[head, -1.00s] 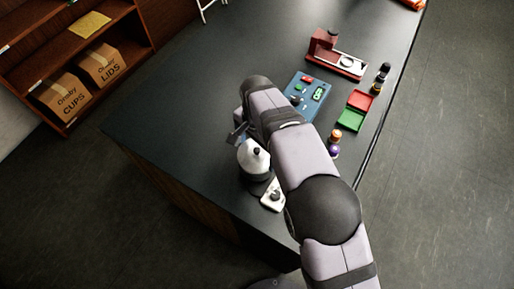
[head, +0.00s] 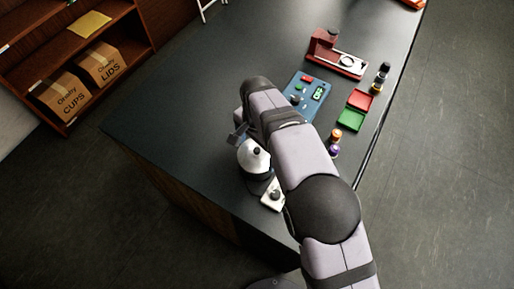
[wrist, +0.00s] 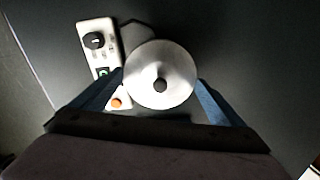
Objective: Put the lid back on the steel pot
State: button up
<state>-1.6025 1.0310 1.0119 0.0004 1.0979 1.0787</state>
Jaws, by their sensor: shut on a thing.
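The lid is a round silver disc with a black knob (wrist: 160,86), in the middle of the wrist view. My gripper (wrist: 160,92) is shut on it, with one blue-grey finger at each side of its rim. In the head view the bright steel body of the pot and lid (head: 253,160) shows at the left of my arm, near the front edge of the counter. The disc hides the pot's opening in the wrist view. I cannot tell whether the lid touches the pot's rim.
A white control box (wrist: 100,50) with a black knob, a green switch and an orange button lies beside the pot. A blue panel (head: 306,92), red and green trays (head: 351,119), small capsules (head: 335,135) and a red device (head: 338,55) stand beyond my arm. The counter's left part is clear.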

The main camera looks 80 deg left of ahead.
jog(key=o, duration=0.8)
jog(key=shift+c, duration=0.2)
jog(key=shift+r, duration=0.1)
jog(key=shift+r+p, duration=2.4)
jog(key=shift+r, duration=1.05)
jog(key=shift+c, duration=0.3)
grip_shut()
